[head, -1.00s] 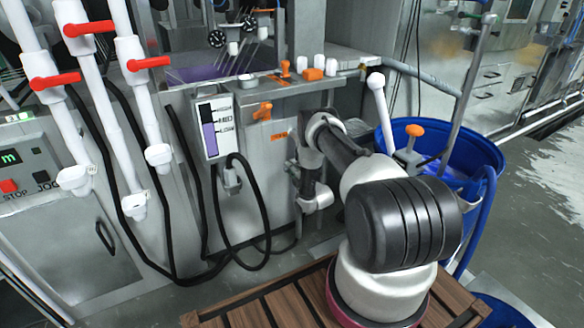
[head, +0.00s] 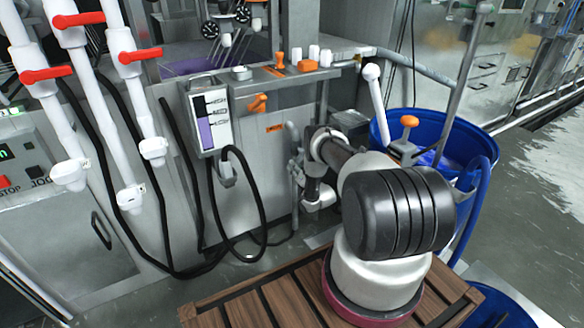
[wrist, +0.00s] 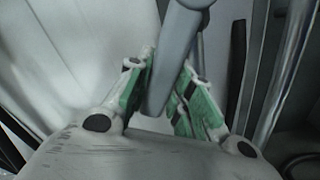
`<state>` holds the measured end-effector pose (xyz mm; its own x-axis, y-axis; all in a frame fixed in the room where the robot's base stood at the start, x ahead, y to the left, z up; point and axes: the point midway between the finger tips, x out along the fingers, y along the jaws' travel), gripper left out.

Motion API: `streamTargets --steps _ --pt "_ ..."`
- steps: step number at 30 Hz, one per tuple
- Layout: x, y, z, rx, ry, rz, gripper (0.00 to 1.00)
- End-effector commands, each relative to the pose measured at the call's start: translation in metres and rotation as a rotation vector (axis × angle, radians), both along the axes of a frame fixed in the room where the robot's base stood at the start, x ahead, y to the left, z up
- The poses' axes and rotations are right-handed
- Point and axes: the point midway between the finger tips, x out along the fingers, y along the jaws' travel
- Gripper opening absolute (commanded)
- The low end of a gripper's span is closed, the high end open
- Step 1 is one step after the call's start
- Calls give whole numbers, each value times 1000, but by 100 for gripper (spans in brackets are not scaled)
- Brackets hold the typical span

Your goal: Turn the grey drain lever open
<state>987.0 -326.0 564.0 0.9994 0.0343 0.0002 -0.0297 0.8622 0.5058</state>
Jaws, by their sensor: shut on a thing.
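The grey drain lever (wrist: 160,75) is a smooth grey bar that runs down between my fingers in the wrist view. My gripper (wrist: 168,88) is shut on it, with a green pad on each side of the bar. The lever's upper end leaves the top of the wrist view. In the head view my arm reaches toward the lower front of the steel dye machine (head: 262,165). My fingers and the lever cannot be made out there.
White pipes with red valves (head: 75,20) stand left. A blue barrel (head: 465,145) stands right, behind my arm.

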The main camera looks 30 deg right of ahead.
Motion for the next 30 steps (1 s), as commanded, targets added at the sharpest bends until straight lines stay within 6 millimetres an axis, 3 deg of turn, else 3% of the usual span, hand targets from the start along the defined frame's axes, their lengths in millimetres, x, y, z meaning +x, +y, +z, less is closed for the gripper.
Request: streamTargets --steps 15,30 --pt "0 -27 -11 -340 -8 -2 0" --pt "0 -31 -11 -406 -12 0 0"
